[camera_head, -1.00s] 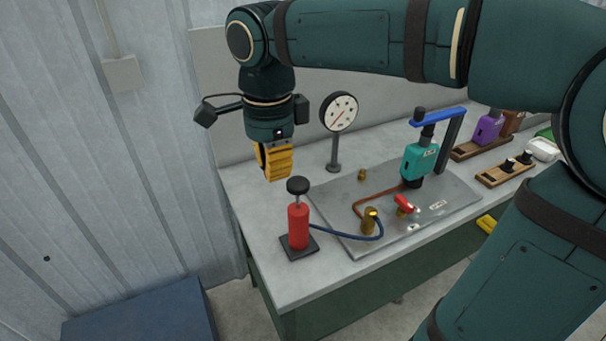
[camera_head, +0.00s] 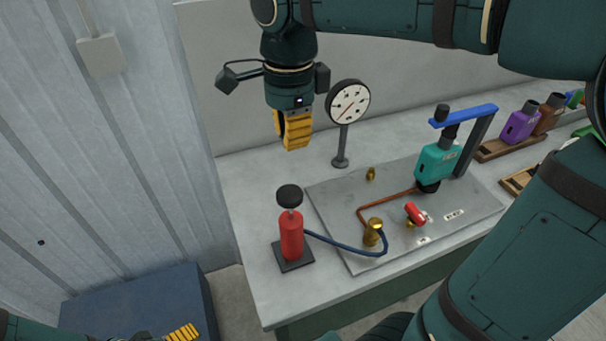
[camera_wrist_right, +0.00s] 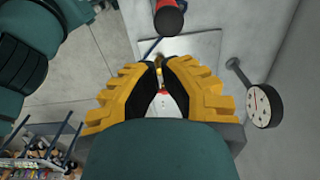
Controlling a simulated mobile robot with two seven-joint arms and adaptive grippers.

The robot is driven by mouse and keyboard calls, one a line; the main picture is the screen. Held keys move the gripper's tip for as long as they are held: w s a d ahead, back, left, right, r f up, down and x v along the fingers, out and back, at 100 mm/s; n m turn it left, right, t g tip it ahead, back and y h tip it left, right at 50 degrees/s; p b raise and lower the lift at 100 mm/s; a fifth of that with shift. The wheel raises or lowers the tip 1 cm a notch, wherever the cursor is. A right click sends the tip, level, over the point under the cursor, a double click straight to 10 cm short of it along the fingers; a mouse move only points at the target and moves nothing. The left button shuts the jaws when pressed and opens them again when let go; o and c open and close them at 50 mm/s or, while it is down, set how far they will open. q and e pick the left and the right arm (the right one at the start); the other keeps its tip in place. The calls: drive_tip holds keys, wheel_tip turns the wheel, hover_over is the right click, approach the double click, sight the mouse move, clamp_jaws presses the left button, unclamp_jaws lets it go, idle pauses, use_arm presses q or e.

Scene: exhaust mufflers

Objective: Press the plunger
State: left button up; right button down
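The plunger is a black round knob (camera_head: 289,196) on a thin rod atop a red cylinder (camera_head: 291,236), which stands upright on a dark square base near the table's left front corner. The knob looks up, apart from any gripper. The red pump also shows at the top of the right wrist view (camera_wrist_right: 168,20). My right gripper (camera_head: 297,146) hangs pointing down, above and behind the knob in the head view.
A blue hose joins the pump to a brass fitting (camera_head: 373,233) on a metal plate (camera_head: 335,213). A dial gauge (camera_head: 348,103) stands behind, right of my right gripper. A teal clamped block (camera_head: 436,163) and a red-handled valve (camera_head: 415,213) are further right. A blue box (camera_head: 140,305) is at lower left.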

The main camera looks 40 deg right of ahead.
sight(295, 195)
use_arm(q)
drive_tip(key=shift+w+d, duration=0.25)
drive_tip(key=shift+d, duration=0.15)
use_arm(e)
drive_tip(key=shift+w+d, duration=0.25)
drive_tip(key=shift+d, duration=0.1)
use_arm(q)
drive_tip(key=f+b, duration=0.1)
drive_tip(key=s+f+b, duration=0.1)
drive_tip(key=f+b, duration=0.1)
use_arm(e)
wheel_tip(295, 195, down, 14)
idle(0.3)
